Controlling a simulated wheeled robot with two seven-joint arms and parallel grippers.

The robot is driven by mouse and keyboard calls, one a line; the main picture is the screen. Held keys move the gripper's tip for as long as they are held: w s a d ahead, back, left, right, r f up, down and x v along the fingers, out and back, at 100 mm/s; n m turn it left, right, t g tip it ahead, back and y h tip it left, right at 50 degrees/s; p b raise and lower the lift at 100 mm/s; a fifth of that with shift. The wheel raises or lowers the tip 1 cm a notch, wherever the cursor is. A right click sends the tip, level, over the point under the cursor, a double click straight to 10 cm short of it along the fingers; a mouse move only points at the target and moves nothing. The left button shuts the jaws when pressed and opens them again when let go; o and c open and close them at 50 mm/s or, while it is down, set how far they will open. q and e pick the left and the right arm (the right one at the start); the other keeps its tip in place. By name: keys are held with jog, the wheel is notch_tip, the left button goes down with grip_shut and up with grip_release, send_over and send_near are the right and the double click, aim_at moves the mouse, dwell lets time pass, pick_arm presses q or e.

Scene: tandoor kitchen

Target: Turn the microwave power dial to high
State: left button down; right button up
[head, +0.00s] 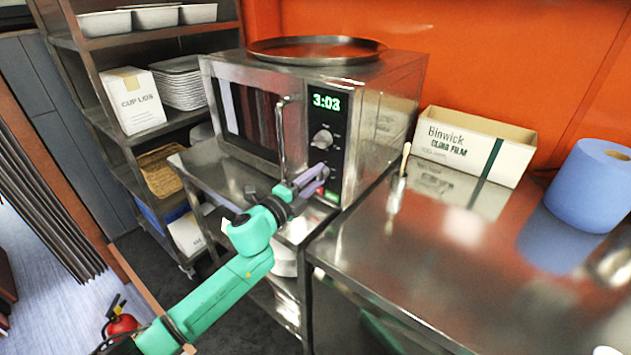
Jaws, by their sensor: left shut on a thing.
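The steel microwave (391,104) stands on a steel shelf unit, its door shut. Its control panel (318,120) shows 3:03 in green. A round silver dial (322,139) sits below the display, its labels too small to read. My left gripper (323,171) reaches up to the panel just below this dial. Its fingers are shut on what appears to be a lower dial, which they mostly hide. I cannot tell which dial is the power dial or where the lower one points. My right gripper is out of view.
A round tray (316,49) lies on top of the microwave. The vertical door handle (281,138) stands out left of the panel. On the counter to the right are a brush (400,178), a cling film box (474,146) and a blue paper roll (592,188).

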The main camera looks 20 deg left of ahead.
pick_arm(q)
jog(key=shift+f+m, duration=0.25)
jog(key=shift+m, duration=0.85)
jog(key=c, duration=0.5)
grip_release()
jog(key=shift+r, duration=0.1)
jog(key=shift+s+b, duration=0.1)
jog(key=shift+b, duration=0.2)
